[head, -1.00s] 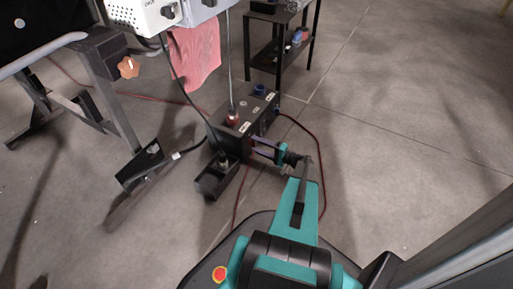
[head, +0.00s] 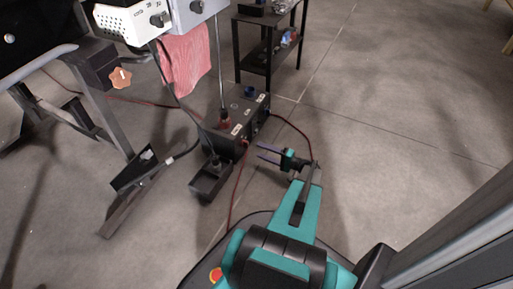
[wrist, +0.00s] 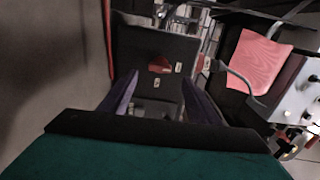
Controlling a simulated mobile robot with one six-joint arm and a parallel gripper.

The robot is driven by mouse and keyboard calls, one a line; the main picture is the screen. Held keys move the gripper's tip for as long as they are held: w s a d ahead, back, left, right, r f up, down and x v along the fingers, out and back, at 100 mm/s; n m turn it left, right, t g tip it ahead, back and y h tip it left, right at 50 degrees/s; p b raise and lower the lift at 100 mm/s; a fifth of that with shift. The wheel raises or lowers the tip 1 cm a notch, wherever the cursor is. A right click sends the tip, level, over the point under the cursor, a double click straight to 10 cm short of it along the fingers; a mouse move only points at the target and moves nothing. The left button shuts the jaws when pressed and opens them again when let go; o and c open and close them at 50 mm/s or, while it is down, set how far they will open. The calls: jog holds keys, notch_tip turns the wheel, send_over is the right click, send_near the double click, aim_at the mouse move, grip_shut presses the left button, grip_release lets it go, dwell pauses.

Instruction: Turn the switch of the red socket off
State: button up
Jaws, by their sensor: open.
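A dark socket box (head: 259,108) stands on the floor. It carries a red socket (head: 225,124) with a plug and cord rising from it, and small white plates (head: 237,130) beside it. In the wrist view, a red part (wrist: 160,65) shows on the dark box face between my fingers, with white plates (wrist: 178,68) near it. I cannot tell which is the switch or its position. My gripper (head: 262,153) is open and empty, a short gap right of the box. In the wrist view, its purple fingers (wrist: 160,79) point at the box.
A black shelf (head: 268,55) stands behind the box. A pink cloth (head: 187,62) and white control units (head: 135,22) hang at upper left. Red cable runs across the floor. Floor at right is clear.

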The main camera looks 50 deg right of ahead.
jog(key=p+v, duration=0.2)
jog(key=v, duration=0.4)
jog(key=shift+s, duration=0.4)
